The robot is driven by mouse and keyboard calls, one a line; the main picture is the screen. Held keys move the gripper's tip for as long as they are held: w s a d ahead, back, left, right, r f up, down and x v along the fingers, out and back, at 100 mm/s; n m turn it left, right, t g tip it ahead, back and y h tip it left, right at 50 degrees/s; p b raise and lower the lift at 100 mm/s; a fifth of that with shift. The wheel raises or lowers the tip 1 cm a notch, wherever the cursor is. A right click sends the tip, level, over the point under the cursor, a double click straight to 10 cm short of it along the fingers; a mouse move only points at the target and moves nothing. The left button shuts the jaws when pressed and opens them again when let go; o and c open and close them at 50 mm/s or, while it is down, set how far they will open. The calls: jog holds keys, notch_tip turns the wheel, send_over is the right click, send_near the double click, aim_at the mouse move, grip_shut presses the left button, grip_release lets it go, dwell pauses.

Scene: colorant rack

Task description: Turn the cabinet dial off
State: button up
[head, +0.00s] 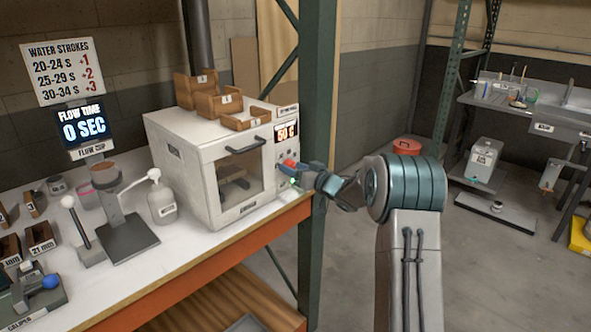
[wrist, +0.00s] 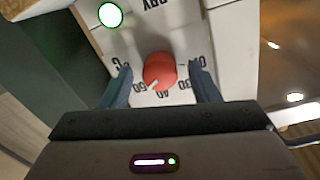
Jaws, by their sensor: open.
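The white cabinet (head: 190,170) stands on the bench, with a window door and a lit display (head: 286,131) that reads about 50. Its red dial (head: 290,163) is on the right-hand control panel. Printed numbers and letters ring the dial, partly hidden by the fingers. My gripper (head: 296,176) is open around the dial, with visible gaps on both sides. A round green-edged light (wrist: 110,15) shows on the panel.
A green rack post (head: 317,130) stands just right of the cabinet, close to my arm. Wooden boxes (head: 218,104) sit on the cabinet top. A white pump bottle (head: 162,203) and a flow cup stand (head: 127,235) are on the bench to the left.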

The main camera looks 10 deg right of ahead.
jog(key=c, duration=1)
